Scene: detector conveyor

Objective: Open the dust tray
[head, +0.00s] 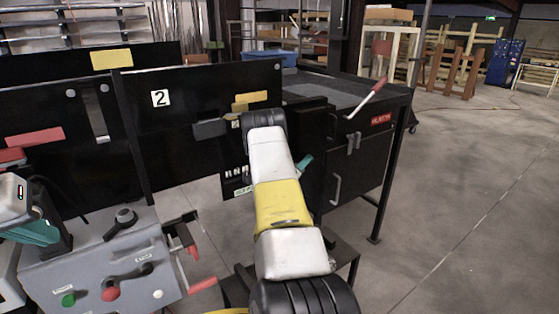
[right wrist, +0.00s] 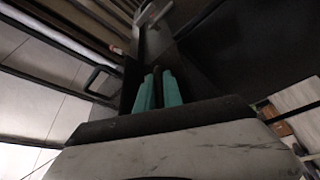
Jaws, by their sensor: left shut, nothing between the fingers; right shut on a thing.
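A black cabinet (head: 358,165) stands right of the arm, with a grey bar handle (head: 336,190) and a latch (head: 353,142) on its face. I cannot tell for certain which part is the dust tray. My right gripper (head: 304,164) is mostly hidden behind my yellow and white arm; a teal finger shows just left of the cabinet. In the right wrist view its teal fingers (right wrist: 158,90) are close together on a thin dark part that I cannot identify. My left gripper (head: 38,232) is at the far left, shut and empty, beside the control box.
A grey control box (head: 110,265) with a green button, a red button and dark knobs stands at lower left. A black panel marked 2 (head: 195,115) is behind my arm. A red-tipped lever (head: 367,97) sticks out above the cabinet. Open floor lies right.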

